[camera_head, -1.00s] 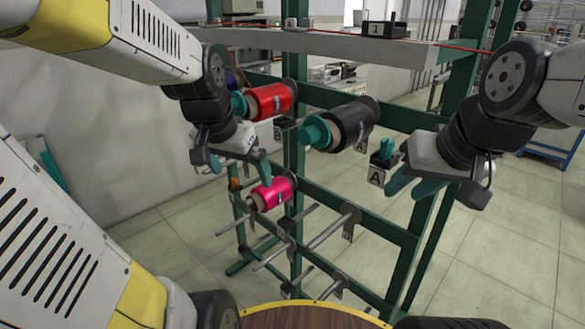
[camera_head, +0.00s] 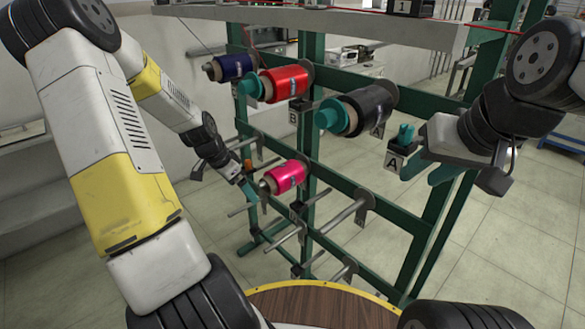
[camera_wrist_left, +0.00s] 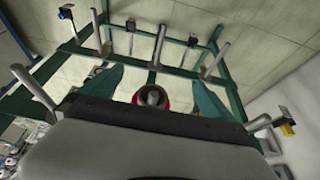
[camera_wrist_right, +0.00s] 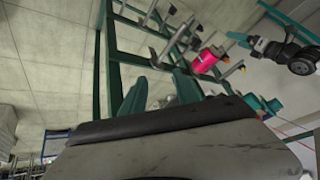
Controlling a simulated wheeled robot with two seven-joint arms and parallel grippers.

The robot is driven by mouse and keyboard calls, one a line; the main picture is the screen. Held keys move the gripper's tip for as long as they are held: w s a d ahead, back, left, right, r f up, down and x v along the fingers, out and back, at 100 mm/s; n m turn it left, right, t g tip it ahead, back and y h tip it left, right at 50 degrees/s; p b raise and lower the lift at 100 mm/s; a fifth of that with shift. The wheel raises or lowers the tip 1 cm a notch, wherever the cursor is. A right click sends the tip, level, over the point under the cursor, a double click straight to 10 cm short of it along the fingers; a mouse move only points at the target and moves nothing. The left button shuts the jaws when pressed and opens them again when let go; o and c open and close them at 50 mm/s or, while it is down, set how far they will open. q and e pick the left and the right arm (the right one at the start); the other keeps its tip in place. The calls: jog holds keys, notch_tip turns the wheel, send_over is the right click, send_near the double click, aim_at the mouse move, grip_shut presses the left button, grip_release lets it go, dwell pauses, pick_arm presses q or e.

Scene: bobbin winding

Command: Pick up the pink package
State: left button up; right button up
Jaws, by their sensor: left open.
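The pink package (camera_head: 284,177) is a shiny pink spool on a lower peg of the green rack. It also shows in the right wrist view (camera_wrist_right: 208,60). My left gripper (camera_head: 252,190) is open just left of the spool's near end. In the left wrist view, a spool end with a pinkish-red rim (camera_wrist_left: 152,97) shows between the two teal fingers, partly hidden by the gripper body; contact cannot be told. My right gripper (camera_head: 424,172) is open and empty at the rack's right side, well away from the pink spool.
A blue spool (camera_head: 230,67), a red spool (camera_head: 278,84) and a black spool (camera_head: 358,110) hang on the upper row. Bare metal pegs (camera_head: 340,217) stick out below and right of the pink spool. A round wooden top (camera_head: 320,307) lies at the front.

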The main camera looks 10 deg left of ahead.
aim_at(270, 173)
pick_arm(q)
jog(key=w+d, duration=0.2)
jog(key=w, duration=0.1)
jog(key=w+d, duration=0.2)
jog(key=w, duration=0.1)
jog(key=w+d, duration=0.3)
jog(key=x, duration=0.5)
jog(key=shift+w+d, duration=0.1)
jog(key=shift+w, duration=0.05)
jog(key=shift+c, duration=0.4)
jog(key=c, duration=1.5)
